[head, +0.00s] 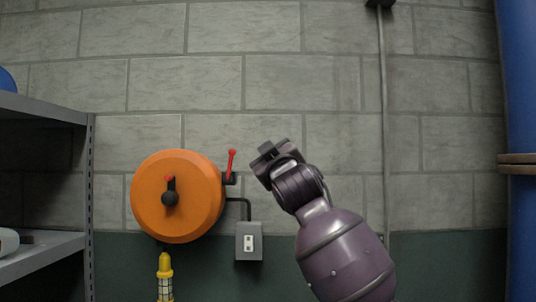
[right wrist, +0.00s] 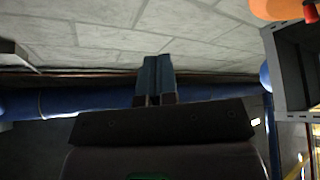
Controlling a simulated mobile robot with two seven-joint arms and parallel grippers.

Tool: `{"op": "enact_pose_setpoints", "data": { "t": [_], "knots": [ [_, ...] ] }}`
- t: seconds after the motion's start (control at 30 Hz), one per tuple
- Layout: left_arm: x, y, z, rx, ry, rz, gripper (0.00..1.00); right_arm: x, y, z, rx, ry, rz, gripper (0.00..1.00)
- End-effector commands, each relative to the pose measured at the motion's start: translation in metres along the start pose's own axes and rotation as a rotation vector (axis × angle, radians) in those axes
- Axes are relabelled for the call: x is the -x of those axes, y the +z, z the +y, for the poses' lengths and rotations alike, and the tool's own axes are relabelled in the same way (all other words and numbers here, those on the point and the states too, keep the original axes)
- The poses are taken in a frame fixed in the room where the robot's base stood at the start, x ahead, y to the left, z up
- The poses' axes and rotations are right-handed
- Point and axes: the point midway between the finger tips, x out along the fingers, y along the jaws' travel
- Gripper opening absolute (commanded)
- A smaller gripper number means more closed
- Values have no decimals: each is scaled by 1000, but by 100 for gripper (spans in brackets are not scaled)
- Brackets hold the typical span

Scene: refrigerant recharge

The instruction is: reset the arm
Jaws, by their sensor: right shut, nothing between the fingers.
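My right arm rises from the lower right of the head view, and its gripper (head: 266,156) is held up in front of the block wall. In the right wrist view the two fingers of the right gripper (right wrist: 156,80) are together, with nothing between them. The gripper is to the right of the orange round housing (head: 196,190) and its red-tipped lever (head: 231,162), and appears apart from both. My left gripper is in neither view.
A grey metal shelf (head: 88,190) stands at the left. A blue pipe (head: 521,90) runs up the right edge.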

Motion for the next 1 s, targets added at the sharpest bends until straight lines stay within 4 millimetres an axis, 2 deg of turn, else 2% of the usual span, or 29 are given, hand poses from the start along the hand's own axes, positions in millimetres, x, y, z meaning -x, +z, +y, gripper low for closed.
{"op": "enact_pose_setpoints", "data": {
  "t": [0.53, 0.57, 0.73, 0.87, 1.0],
  "knots": [
    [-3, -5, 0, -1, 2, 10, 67, 0, -2, 0, -11, 1, 13, 0],
    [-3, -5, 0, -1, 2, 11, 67, 0, -4, 0, -18, 1, 23, 0],
    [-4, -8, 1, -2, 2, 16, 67, 14, -40, 10, -80, 9, 149, 0],
    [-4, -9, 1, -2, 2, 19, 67, 32, -15, 6, -137, 3, 162, 0],
    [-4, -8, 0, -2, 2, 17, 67, 49, 20, -2, -181, -2, 142, 0]
  ]
}}
